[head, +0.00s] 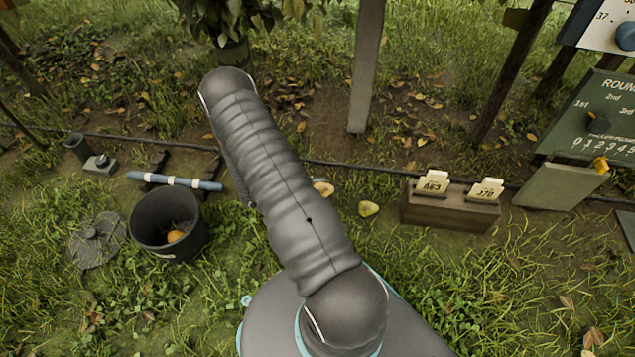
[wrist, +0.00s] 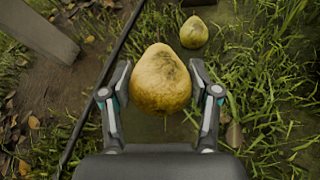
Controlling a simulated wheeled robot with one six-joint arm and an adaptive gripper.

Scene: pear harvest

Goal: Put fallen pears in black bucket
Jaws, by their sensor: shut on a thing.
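A yellow-brown pear (wrist: 161,80) sits between the fingers of my gripper (wrist: 161,88), which is shut on it in the wrist view. A second pear (wrist: 194,32) lies on the ground beyond it; in the head view a yellow pear (head: 369,208) lies on the grass right of my arm. Another pear (head: 324,188) shows beside my arm, partly hidden. The black bucket (head: 152,233) stands upright on the grass at the left, with an orange-yellow fruit (head: 175,236) inside. My arm hides the gripper in the head view.
A dark round lid-like disc (head: 97,241) lies left of the bucket. A blue-white tube (head: 175,181) rests behind it. A wooden box with cards (head: 449,207) stands at the right. A post (head: 366,70) and a thin black hose (head: 375,170) are behind. Grass in front of the bucket is clear.

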